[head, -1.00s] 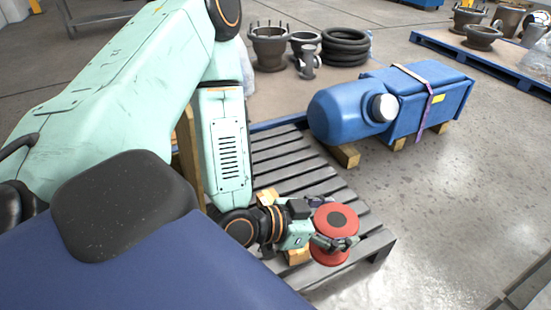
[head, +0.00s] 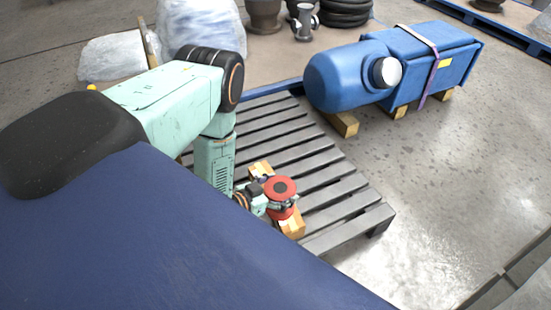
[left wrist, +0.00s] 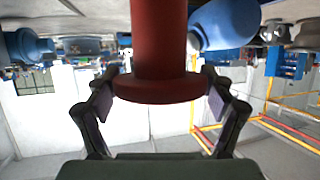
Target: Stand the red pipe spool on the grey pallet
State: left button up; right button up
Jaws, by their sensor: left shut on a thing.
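The red pipe spool (head: 280,187) shows its round flange with a dark centre facing up in the head view. It looks roughly upright over the front left part of the grey pallet (head: 345,198). I cannot tell whether its lower end touches the slats or a wood block. My left gripper (head: 279,204) is shut on the spool. In the left wrist view the two fingers of the gripper (left wrist: 160,97) flank the spool (left wrist: 160,40) just at a flange. My right gripper is not in view.
Wood blocks (head: 291,222) lie on the pallet beside the spool, another (head: 261,168) behind it. A blue strapped tank (head: 345,78) rests on timbers behind the pallet. The pallet's right slats are bare. Wrapped bundles (head: 195,28) stand at the back left.

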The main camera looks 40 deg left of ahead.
pick_arm(q)
jog(key=s+a+f+y+b, duration=0.1)
jog(key=f+b, duration=0.3)
jog(key=f, duration=0.9)
jog(key=s+a+f+n+b, duration=0.1)
jog(key=a+f+b, duration=0.3)
jog(key=f, duration=0.9)
jog(key=shift+n+t+y+b, duration=0.3)
jog(key=shift+y+b, duration=0.1)
jog(key=shift+b, duration=0.3)
jog(key=o, duration=1.6)
jog(key=shift+s+f, duration=0.1)
